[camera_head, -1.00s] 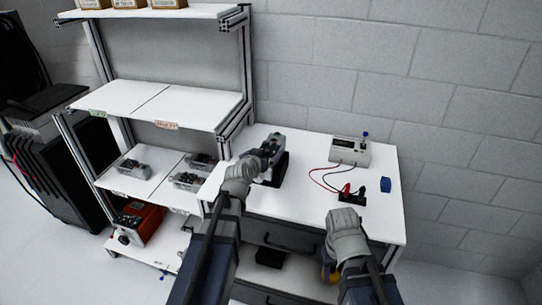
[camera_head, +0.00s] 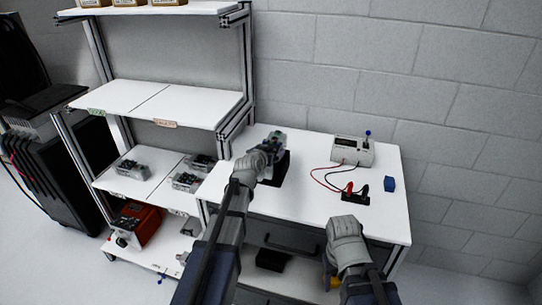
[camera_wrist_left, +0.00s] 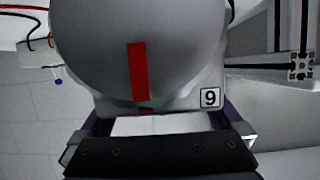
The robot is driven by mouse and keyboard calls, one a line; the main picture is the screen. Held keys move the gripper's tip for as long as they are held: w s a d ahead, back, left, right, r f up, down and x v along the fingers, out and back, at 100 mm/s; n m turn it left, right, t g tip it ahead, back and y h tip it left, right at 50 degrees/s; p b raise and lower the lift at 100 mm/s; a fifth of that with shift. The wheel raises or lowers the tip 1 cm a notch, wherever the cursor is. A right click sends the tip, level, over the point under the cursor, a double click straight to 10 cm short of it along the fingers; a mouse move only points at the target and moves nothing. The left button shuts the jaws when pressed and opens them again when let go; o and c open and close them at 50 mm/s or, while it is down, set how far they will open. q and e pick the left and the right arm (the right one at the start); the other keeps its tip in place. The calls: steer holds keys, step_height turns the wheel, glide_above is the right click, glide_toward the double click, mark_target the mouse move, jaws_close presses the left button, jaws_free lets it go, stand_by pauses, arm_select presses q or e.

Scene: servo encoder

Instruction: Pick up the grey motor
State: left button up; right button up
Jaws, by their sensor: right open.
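The grey motor (camera_wrist_left: 170,45) fills the upper middle of the left wrist view. It is rounded, with a red stripe and a white label "9". My left gripper (camera_wrist_left: 160,125) has its two dark fingers spread apart at either side of the motor's lower part; whether they press on it I cannot tell. In the head view my left gripper (camera_head: 261,154) is at the motor (camera_head: 273,142), over the table's left part, partly hiding it. My right gripper (camera_head: 345,230) is open and empty near the table's front edge.
A black stand (camera_head: 281,170) is beside the motor on the white table (camera_head: 305,197). A meter (camera_head: 352,151) with red and black leads, a terminal block (camera_head: 355,197) and a blue block (camera_head: 389,184) are to the right. A shelf rack (camera_head: 160,103) with bins stands left.

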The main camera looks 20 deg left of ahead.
arm_select(q)
jaws_close()
stand_by(0.7)
